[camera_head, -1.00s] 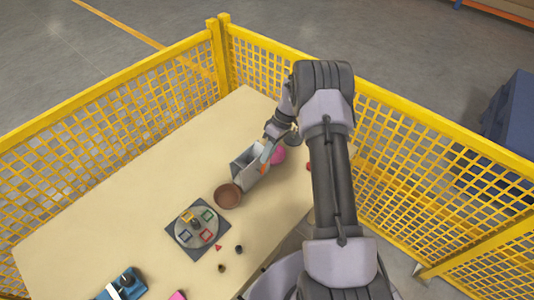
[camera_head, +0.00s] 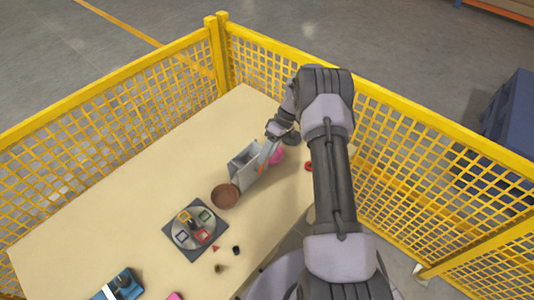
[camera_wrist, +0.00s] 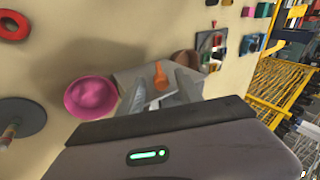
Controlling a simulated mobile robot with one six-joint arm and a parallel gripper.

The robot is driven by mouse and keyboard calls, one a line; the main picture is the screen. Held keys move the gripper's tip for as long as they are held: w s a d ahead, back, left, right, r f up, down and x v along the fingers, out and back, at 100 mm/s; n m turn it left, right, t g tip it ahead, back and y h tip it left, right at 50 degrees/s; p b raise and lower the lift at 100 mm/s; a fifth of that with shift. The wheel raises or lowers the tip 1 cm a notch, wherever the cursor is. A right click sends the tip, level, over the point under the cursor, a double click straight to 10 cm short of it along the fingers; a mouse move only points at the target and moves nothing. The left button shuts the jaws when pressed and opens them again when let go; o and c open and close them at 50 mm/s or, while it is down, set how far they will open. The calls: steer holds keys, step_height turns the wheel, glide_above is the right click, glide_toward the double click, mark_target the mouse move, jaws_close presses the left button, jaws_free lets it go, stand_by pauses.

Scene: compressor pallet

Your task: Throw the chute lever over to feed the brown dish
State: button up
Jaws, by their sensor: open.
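The grey chute box (camera_head: 243,160) stands on the table, with the brown dish (camera_head: 225,196) at its lower left and a pink dish (camera_head: 277,156) at its right. The orange lever (camera_wrist: 160,77) shows in the wrist view in front of the chute, between the fingers of my gripper (camera_wrist: 162,92). The gripper is open. I cannot tell whether a finger touches the lever. In the wrist view the pink dish (camera_wrist: 92,97) is left of the fingers, and the brown dish (camera_wrist: 187,59) is partly hidden behind the chute.
A dark square base with a round plate and coloured frames (camera_head: 195,229) lies below the brown dish. A blue device (camera_head: 120,286) is at the near left. A red ring (camera_head: 308,166) lies right of the pink dish. Yellow mesh fencing (camera_head: 120,110) stands behind the table.

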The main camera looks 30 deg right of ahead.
steer(key=shift+r, duration=0.1)
steer(key=p+v, duration=0.3)
steer(key=v, duration=1.4)
steer(key=shift+r, duration=0.2)
